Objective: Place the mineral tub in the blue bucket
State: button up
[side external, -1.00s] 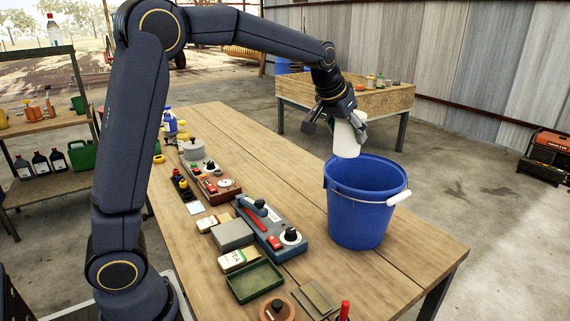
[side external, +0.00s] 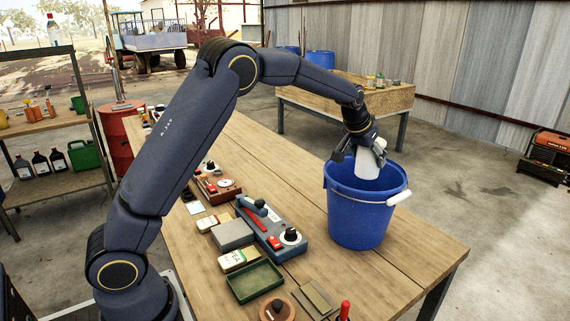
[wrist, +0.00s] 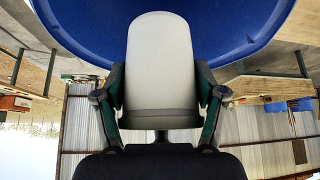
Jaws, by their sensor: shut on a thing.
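The mineral tub (side external: 369,163) is white and tilted, with its lower end inside the mouth of the blue bucket. My gripper (side external: 366,145) is shut on the tub at the bucket's far rim. In the wrist view the tub (wrist: 160,65) fills the middle, with a finger of my gripper (wrist: 160,100) on each side. The blue bucket (side external: 360,219) stands upright on the wooden table, its white handle grip at the right. The bucket's inside (wrist: 80,25) shows behind the tub in the wrist view. The bucket's floor is hidden in the side view.
A blue-grey device (side external: 272,230) with knobs lies left of the bucket on the table (side external: 310,165). Beside it are a grey block (side external: 232,236), a green tray (side external: 254,281) and small boxes. A wooden bench (side external: 390,97) stands behind. The tabletop right of the bucket is clear.

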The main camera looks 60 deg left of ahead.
aim_at(377, 169)
jog(key=d+x, duration=0.1)
jog(key=x, duration=0.9)
jog(key=shift+w+a+f, duration=0.2)
jog(key=shift+w+f, duration=0.05)
jog(key=shift+f, duration=0.1)
jog(key=shift+f, duration=0.15)
jog(key=shift+f, duration=0.5)
jog(key=o, duration=1.8)
jog(key=shift+r, duration=0.1)
